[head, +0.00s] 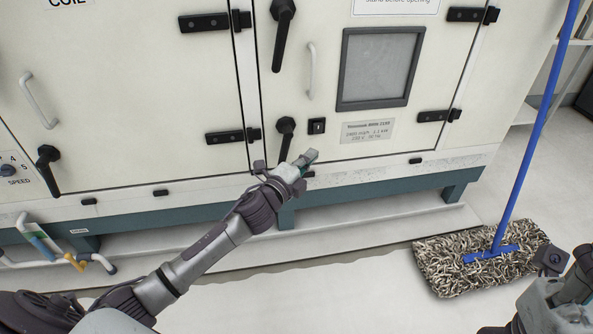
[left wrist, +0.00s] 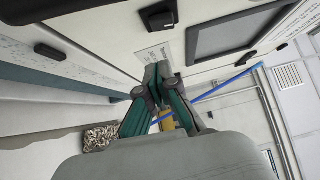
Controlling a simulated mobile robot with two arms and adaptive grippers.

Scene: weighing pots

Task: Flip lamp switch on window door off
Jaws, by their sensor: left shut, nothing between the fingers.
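The lamp switch (head: 316,126) is a small black square with a pale toggle on the window door (head: 335,25), left of the rating label (head: 367,131) and below the window. In the left wrist view, a dark block beside the label, which looks like the switch (left wrist: 158,15), is at the top. My left gripper (head: 308,157) is shut and empty, in front of the door's lower part, just below the switch in the picture. Its closed fingers (left wrist: 156,85) show in the wrist view. Part of my right gripper (head: 550,285) shows at the lower right; its fingers are not clear.
The window (head: 378,67) is above the label. Black door handles (head: 286,135) and hinges (head: 437,116) stick out around the switch. A mop (head: 480,260) with a blue pole stands on the floor at right. Pipes (head: 50,250) are at lower left.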

